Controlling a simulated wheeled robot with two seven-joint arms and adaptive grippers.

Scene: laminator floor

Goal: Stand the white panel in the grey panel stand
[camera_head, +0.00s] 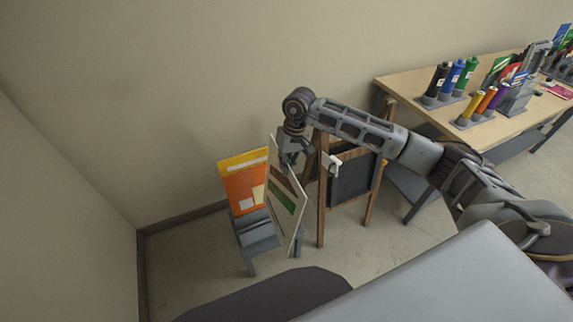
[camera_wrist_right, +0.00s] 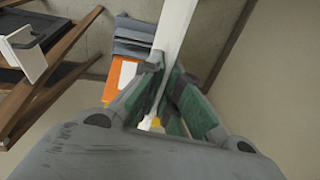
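My right gripper (camera_head: 287,158) is shut on the white panel (camera_head: 283,212), which has brown and green blocks on its face. It holds the panel near its top edge, upright and slightly tilted. The grey panel stand (camera_head: 257,238) is on the floor just left of and behind the panel, partly hidden by it. In the right wrist view, the panel (camera_wrist_right: 172,35) shows edge-on between the fingers (camera_wrist_right: 166,88), beside the stand (camera_wrist_right: 133,38). I cannot tell whether its lower edge touches the stand. My left gripper is not in view.
A wooden easel with a dark board (camera_head: 352,178) is close on the right. A table (camera_head: 400,83) with bottles is farther right. Walls close off the left and back.

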